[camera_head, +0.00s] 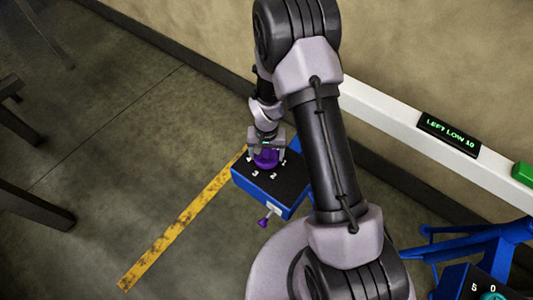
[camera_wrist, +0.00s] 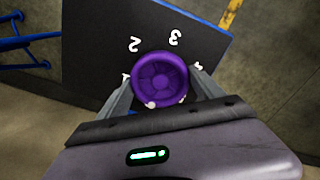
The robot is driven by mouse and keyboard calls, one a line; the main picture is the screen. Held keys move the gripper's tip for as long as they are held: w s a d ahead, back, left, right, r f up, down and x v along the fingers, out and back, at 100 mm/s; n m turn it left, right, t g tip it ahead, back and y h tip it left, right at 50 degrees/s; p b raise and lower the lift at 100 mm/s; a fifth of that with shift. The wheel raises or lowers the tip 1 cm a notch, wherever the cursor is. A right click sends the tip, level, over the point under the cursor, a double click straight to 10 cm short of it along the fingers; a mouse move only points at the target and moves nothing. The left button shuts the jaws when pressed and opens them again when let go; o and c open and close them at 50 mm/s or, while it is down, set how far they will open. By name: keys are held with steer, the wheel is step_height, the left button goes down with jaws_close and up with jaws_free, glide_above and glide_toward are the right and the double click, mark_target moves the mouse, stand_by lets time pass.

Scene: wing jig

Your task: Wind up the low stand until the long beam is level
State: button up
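The low stand is a blue box with a black top (camera_head: 290,185) and a round purple knob (camera_head: 266,158) on it. White numerals ring the knob. My gripper (camera_head: 266,150) points down over this knob. In the wrist view, the knob (camera_wrist: 160,78) sits between my two fingers (camera_wrist: 160,80), one on each side and very near its rim; whether they touch it I cannot tell. A small white mark shows at the knob's near edge. The long white beam (camera_head: 400,130) runs along the wall behind my arm, and a display (camera_head: 449,134) on it reads "LEFT LOW 10".
A small purple handle (camera_head: 263,222) sticks out from the box's front. A second blue stand (camera_head: 480,240) with a teal knob (camera_head: 494,297) is at lower right. A green block (camera_head: 522,173) sits on the beam. A yellow line (camera_head: 180,235) crosses the open floor.

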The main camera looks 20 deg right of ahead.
steer(key=c, duration=0.6)
steer(key=m+b, duration=0.3)
steer(key=m, duration=0.2)
steer(key=shift+f+m, duration=0.1)
steer(key=shift+m, duration=0.3)
steer(key=m+b, duration=0.3)
steer(key=m, duration=0.2)
steer(key=shift+m, duration=0.4)
steer(key=o, duration=1.4)
